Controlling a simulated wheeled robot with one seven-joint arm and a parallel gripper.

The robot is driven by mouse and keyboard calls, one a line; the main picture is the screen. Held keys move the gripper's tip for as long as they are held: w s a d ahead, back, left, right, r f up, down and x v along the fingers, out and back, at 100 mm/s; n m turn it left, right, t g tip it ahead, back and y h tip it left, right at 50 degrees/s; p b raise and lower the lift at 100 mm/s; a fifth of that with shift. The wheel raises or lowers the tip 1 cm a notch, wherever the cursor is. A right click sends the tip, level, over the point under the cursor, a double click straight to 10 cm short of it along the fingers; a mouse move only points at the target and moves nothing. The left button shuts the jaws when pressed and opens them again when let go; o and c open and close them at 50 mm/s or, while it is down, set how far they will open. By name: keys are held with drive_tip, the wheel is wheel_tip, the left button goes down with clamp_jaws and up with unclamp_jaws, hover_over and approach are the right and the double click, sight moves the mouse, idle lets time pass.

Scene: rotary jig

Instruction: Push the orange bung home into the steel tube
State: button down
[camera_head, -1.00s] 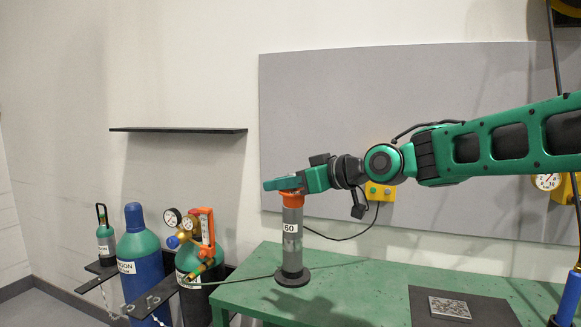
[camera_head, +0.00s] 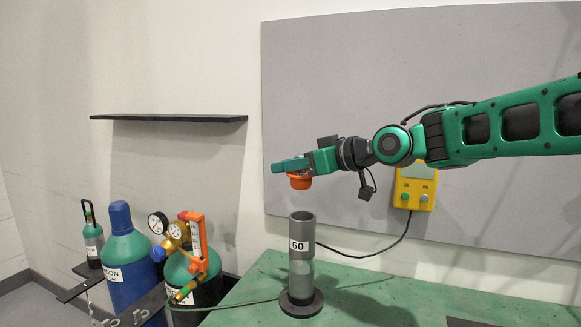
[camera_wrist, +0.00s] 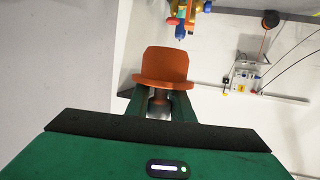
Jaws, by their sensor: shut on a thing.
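The steel tube (camera_head: 301,262) stands upright on a dark round base on the green bench, marked 60, with its top open and empty. My gripper (camera_head: 291,170) is above the tube's mouth, level, and shut on the orange bung (camera_head: 300,182). The bung hangs clear of the tube, with a visible gap between them. In the wrist view the bung (camera_wrist: 162,68) sits between the fingertips of my gripper (camera_wrist: 160,100). The tube's mouth is hidden in the wrist view, apart from a bit of grey behind the bung that I cannot identify.
A dark shelf (camera_head: 168,117) is on the wall. A yellow box (camera_head: 415,188) with a cable hangs on the grey panel (camera_head: 320,80) behind my arm.

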drive_tip(key=shift+d, duration=0.3)
drive_tip(key=shift+f, duration=2.85)
drive_tip(key=shift+s, duration=0.1)
drive_tip(key=shift+f, duration=2.15)
drive_tip(key=c, duration=1.5)
unclamp_jaws()
drive_tip(key=shift+a, duration=0.1)
drive_tip(key=shift+o, duration=0.2)
drive_tip(key=v, duration=1)
drive_tip(key=shift+s+d, duration=0.2)
drive_tip(key=shift+d, duration=0.1)
